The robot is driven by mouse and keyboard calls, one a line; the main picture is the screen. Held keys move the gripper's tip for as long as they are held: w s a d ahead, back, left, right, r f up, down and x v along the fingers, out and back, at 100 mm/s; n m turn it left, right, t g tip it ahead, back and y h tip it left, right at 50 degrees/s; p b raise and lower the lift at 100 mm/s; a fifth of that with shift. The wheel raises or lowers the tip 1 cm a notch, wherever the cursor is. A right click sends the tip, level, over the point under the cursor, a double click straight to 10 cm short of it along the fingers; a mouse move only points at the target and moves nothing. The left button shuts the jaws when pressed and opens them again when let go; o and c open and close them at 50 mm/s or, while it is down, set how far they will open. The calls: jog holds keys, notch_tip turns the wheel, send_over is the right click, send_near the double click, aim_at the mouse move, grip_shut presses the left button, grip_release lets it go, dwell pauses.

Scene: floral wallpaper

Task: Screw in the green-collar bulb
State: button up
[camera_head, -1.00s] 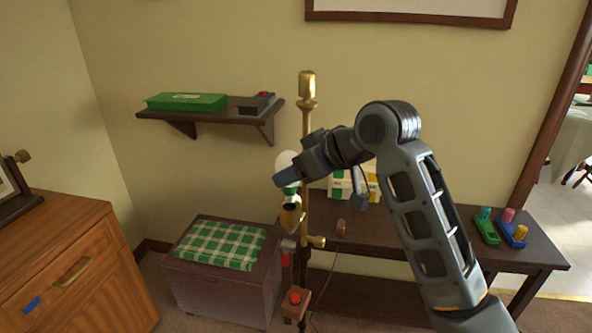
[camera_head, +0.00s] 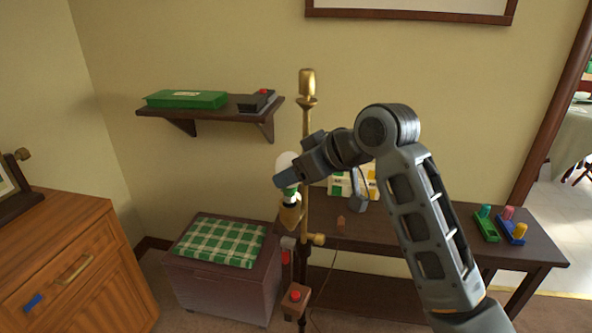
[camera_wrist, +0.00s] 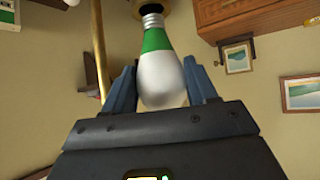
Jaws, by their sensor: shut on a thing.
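The green-collar bulb (camera_head: 287,172) is white with a green band, and my gripper (camera_head: 289,180) is shut on it. In the wrist view the bulb (camera_wrist: 161,75) sits between the two blue fingers of my gripper (camera_wrist: 161,90). Its silver screw base points at the brass socket (camera_wrist: 146,8). The base's end meets the socket's mouth; how deep it sits I cannot tell. In the head view the bulb is upright above the brass socket (camera_head: 290,216), which is on the brass lamp pole (camera_head: 306,140). My gripper hides part of the bulb.
A dark bench (camera_head: 390,232) stands behind the lamp, with colored peg blocks (camera_head: 487,226) at its right. A chest with a green checked cushion (camera_head: 222,243) is at left. A wall shelf (camera_head: 215,110) holds a green box (camera_head: 186,99). A red-button box (camera_head: 295,296) is low on the lamp.

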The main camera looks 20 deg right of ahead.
jog(key=shift+f+b, duration=0.5)
jog(key=shift+f, duration=0.5)
jog(key=o, duration=1.2)
jog(key=shift+c, duration=0.2)
jog(key=shift+s+r, duration=0.1)
jog(key=v, duration=0.7)
jog(key=shift+s+d+r+b, duration=0.15)
jog(key=shift+d+r+b, duration=0.05)
jog(key=shift+b, duration=0.15)
